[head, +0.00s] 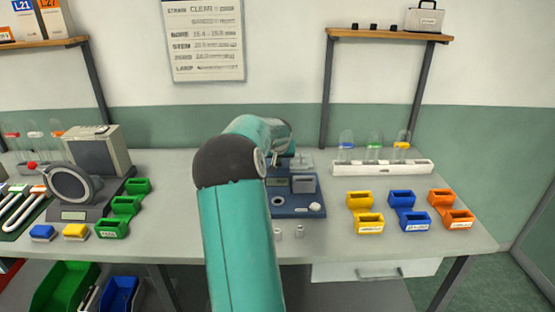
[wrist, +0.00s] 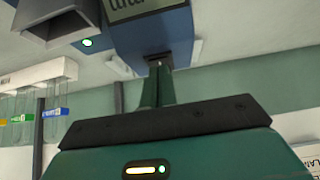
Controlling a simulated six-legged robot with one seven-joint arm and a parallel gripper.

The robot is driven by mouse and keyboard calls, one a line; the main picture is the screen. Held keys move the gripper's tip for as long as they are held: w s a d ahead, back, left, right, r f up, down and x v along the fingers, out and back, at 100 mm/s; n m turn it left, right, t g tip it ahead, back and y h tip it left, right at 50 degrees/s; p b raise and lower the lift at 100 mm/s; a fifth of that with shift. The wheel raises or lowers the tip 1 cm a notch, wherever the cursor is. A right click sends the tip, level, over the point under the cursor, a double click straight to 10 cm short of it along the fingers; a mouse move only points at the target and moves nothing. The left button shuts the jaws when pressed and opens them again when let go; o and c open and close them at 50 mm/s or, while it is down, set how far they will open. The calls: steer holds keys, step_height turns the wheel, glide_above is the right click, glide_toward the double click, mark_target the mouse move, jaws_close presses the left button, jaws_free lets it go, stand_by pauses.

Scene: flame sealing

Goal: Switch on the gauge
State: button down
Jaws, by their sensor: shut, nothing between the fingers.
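The gauge, taken to be the blue device (head: 291,212), sits on the bench just beyond my arm, which hides part of it. It has a small display (head: 277,182), a grey block (head: 303,183) and a white knob (head: 315,206). In the wrist view its blue body (wrist: 160,38) fills the top, with a display (wrist: 140,7) showing dark, cut-off characters and a bright green-white light (wrist: 87,43). My gripper (wrist: 159,64) is shut and empty, its fingertips at a small dark feature on the blue body; contact cannot be told. The head view hides my fingers.
A white rack with tubes (head: 385,168) stands to the right, behind yellow, blue and orange bins (head: 408,212). Green bins (head: 124,208) and a round dial device (head: 72,186) stand left. Two small metal pieces (head: 299,231) are near the front edge.

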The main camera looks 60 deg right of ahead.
steer(key=shift+r, duration=0.6)
steer(key=shift+r, duration=0.3)
steer(key=r, duration=0.4)
steer(key=shift+s+a, duration=0.2)
steer(key=shift+a, duration=0.2)
steer(key=s+a+r, duration=0.3)
steer(key=a+r, duration=0.2)
steer(key=a, duration=0.1)
steer(key=shift+s+a+r, duration=0.25)
steer(key=shift+a, duration=0.1)
